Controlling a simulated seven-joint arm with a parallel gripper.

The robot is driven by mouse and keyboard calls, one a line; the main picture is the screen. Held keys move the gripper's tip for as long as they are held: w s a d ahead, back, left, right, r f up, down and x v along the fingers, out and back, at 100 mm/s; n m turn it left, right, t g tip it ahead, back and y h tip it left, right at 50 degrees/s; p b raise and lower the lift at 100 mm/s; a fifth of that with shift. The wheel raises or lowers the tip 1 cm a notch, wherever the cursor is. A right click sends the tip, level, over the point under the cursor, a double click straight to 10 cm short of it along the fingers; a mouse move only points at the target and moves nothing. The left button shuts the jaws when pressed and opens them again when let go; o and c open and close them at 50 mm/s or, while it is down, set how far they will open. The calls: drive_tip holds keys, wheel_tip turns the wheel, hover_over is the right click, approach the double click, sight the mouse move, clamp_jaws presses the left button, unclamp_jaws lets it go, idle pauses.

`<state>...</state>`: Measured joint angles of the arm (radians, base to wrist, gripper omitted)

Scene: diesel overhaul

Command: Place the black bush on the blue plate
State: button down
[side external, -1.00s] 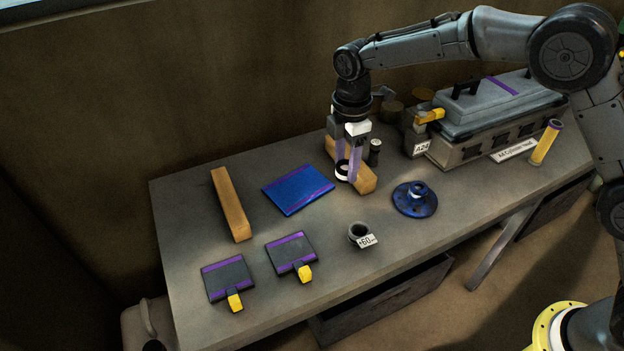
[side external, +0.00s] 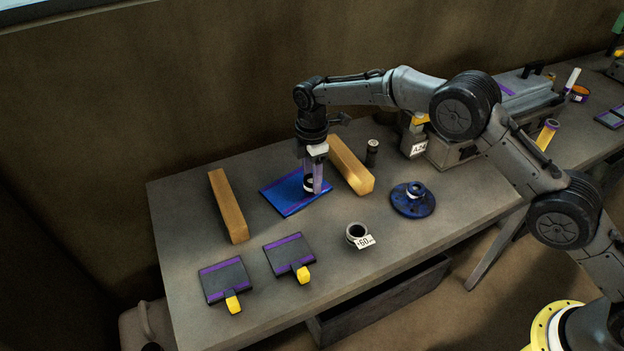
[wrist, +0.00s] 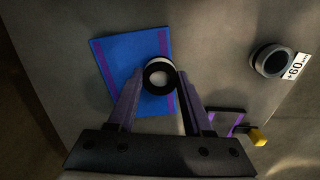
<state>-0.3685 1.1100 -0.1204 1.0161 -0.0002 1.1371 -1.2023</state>
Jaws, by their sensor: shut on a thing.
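The black bush, a short ring with a white band, is held between the fingertips of my gripper (side external: 312,186); the bush (wrist: 159,91) shows clearly in the wrist view with its hole facing the camera. The blue plate (side external: 284,190) is a flat blue rectangle with purple stripes, lying on the table. It also shows in the wrist view (wrist: 124,62). My gripper (wrist: 159,82) is shut on the bush over the plate's right part in the side view. Whether the bush touches the plate I cannot tell.
Two wooden bars (side external: 228,205) (side external: 351,165) flank the plate. A ring with a "60" tag (side external: 357,234), a blue flange (side external: 413,199) and two dark pads with yellow tabs (side external: 226,281) (side external: 289,254) lie nearby. A small dark cylinder (side external: 372,153) stands behind the right bar.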

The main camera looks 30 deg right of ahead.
drive_tip(key=shift+f, duration=0.5)
drive_tip(key=shift+f, duration=0.1)
drive_tip(key=shift+c, duration=1.5)
unclamp_jaws()
drive_tip(key=shift+f, duration=0.1)
wheel_tip(320, 180, up, 12)
drive_tip(key=shift+r, duration=0.2)
